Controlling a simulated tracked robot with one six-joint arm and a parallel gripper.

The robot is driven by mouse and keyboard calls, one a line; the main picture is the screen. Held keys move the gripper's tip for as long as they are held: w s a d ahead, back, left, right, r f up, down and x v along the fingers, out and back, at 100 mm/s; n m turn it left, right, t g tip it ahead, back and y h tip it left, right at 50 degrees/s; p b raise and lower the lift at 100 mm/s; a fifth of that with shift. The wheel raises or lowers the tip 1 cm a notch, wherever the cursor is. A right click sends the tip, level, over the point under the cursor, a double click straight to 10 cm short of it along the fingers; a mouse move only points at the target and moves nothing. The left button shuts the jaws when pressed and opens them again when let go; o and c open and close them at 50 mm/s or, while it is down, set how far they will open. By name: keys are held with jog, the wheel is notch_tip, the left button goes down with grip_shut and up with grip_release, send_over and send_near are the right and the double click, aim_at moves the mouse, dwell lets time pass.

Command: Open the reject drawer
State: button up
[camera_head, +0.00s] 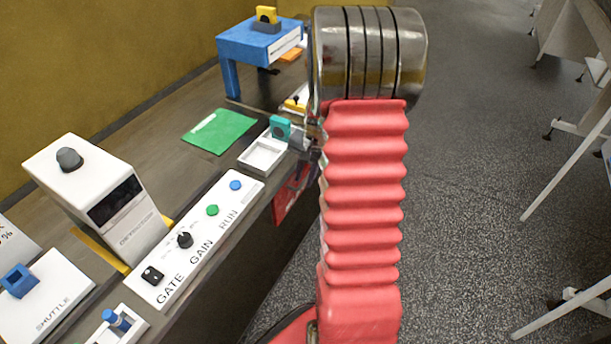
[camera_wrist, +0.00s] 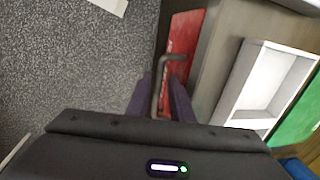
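The reject drawer has a red front (camera_head: 284,205) low on the bench side in the head view, mostly hidden behind my arm. In the wrist view its red front (camera_wrist: 184,40) stands at the top middle, with part of some lettering on it. A grey bar handle (camera_wrist: 163,62) sticks out from it. My gripper (camera_wrist: 163,84) has its two dark fingers one on each side of the handle. The fingers look apart, with a gap beside the bar; I cannot tell whether one touches it.
A white tray (camera_head: 247,161) and a green mat (camera_head: 202,139) lie on the bench above the drawer. A control panel (camera_head: 167,284), a white detector box (camera_head: 143,230) and a blue stand (camera_head: 229,47) are also there. The floor (camera_head: 480,180) beside the bench is clear.

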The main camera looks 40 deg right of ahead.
grip_shut()
dwell(0.3)
jog(key=shift+s, duration=0.1)
